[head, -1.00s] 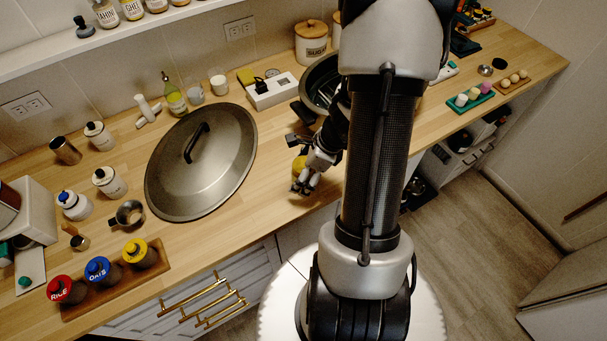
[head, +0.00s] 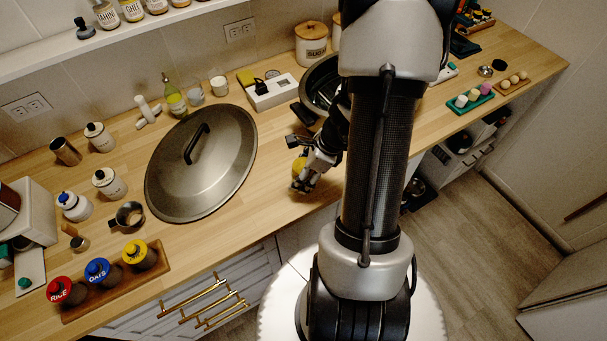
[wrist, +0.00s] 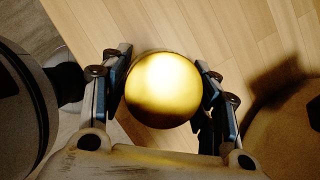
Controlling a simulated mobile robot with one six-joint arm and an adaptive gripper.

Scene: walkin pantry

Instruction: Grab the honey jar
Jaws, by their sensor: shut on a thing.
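The honey jar (wrist: 163,90) shows in the wrist view as a round, shiny gold-yellow top between the two fingers. My gripper (wrist: 163,95) is shut on it, with one finger on each side. In the head view the jar (head: 299,167) is a small yellow patch at the front part of the wooden counter, partly hidden by my gripper (head: 301,178). I see no label on it. Whether its base touches the counter cannot be told.
A large metal lid (head: 222,165) lies on the counter (head: 262,205) left of my gripper. A dark pan (head: 322,82) is behind it. Red, blue and yellow-topped jars stand on a wooden tray (head: 165,262) at the lower left. The counter's front edge is close.

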